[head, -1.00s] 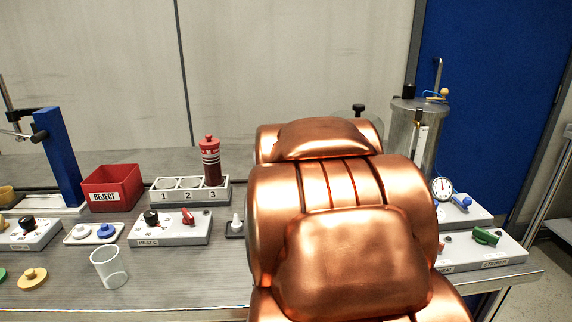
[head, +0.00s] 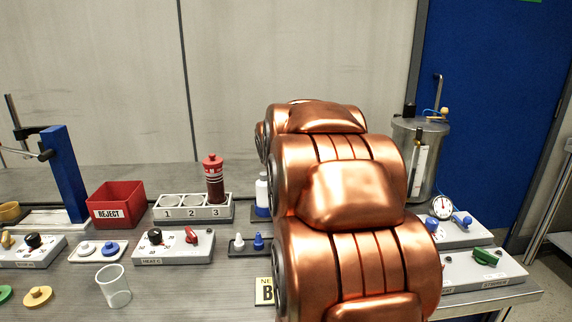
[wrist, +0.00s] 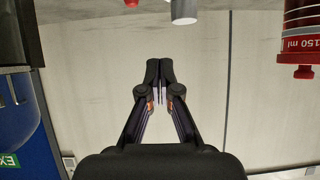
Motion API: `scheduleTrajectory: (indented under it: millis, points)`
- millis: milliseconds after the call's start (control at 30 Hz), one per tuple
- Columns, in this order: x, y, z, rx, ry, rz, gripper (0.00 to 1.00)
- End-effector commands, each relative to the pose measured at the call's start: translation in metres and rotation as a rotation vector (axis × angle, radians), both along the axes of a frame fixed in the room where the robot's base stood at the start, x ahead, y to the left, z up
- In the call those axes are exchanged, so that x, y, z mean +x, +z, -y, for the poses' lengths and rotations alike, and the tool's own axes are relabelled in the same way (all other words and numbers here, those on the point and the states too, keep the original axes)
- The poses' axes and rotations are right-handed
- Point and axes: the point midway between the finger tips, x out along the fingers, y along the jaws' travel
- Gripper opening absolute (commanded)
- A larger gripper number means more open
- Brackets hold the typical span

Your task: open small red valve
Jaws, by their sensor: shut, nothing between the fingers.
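My gripper (wrist: 159,80) shows in the wrist view with its fingertips together and nothing between them. Bare wall is behind the fingertips. In the head view my arm hides the gripper. A small red handle (head: 191,236) sits on the grey HEAT C panel (head: 170,252), left of my arm and clear of it. In the wrist view a small red piece (wrist: 132,3) is cut off at the top edge, apart from the fingers. I cannot tell which red part is the valve.
A red-topped bottle (head: 214,180) stands in the numbered rack (head: 190,212); it also shows inverted in the wrist view (wrist: 300,40). A red REJECT bin (head: 118,206) and clear cup (head: 114,287) stand left. A metal tank (head: 428,140) and panels stand right, partly behind my arm.

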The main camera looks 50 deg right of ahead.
Motion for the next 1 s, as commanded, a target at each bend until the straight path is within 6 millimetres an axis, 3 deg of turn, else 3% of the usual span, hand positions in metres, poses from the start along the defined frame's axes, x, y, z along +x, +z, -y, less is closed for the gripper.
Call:
scheduleTrajectory:
  millis: [100,433,1000]
  points:
    - [0.018,0.014,0.009,0.028,0.002,-0.019,0.00]
    - [0.054,0.035,0.034,0.115,-0.017,-0.078,0.00]
    - [0.083,0.046,0.081,0.276,-0.108,-0.196,0.00]
